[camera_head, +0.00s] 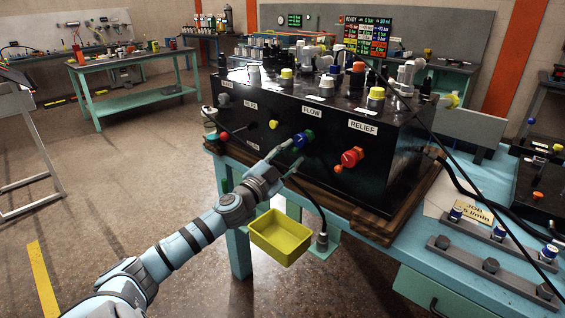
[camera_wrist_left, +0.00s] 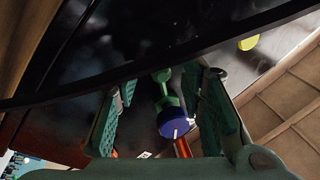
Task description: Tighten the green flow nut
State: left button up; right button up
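The green flow nut (camera_head: 310,135) is on the front of the black box (camera_head: 300,112), under the FLOW label (camera_head: 312,111). A blue knob (camera_head: 299,141) is in front of it. My left gripper (camera_head: 279,163) points up at the knob from below left. In the left wrist view the gripper (camera_wrist_left: 164,92) is open, with the green nut (camera_wrist_left: 167,103) and blue knob (camera_wrist_left: 173,123) between its pads; neither pad clearly touches them. A dark hose crosses in front of the wrist camera. My right gripper is not in view.
A red relief knob (camera_head: 351,157) is right of the flow nut, and a yellow knob (camera_head: 273,124) is to the left. A yellow bin (camera_head: 281,237) hangs below the box. Hoses and a rail with fittings lie on the bench (camera_head: 400,240) at right.

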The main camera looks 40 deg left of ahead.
pick_arm(q)
jog(key=r+v, duration=0.1)
jog(key=v, duration=0.5)
jog(key=shift+s+f, duration=0.2)
jog(key=shift+f, duration=0.3)
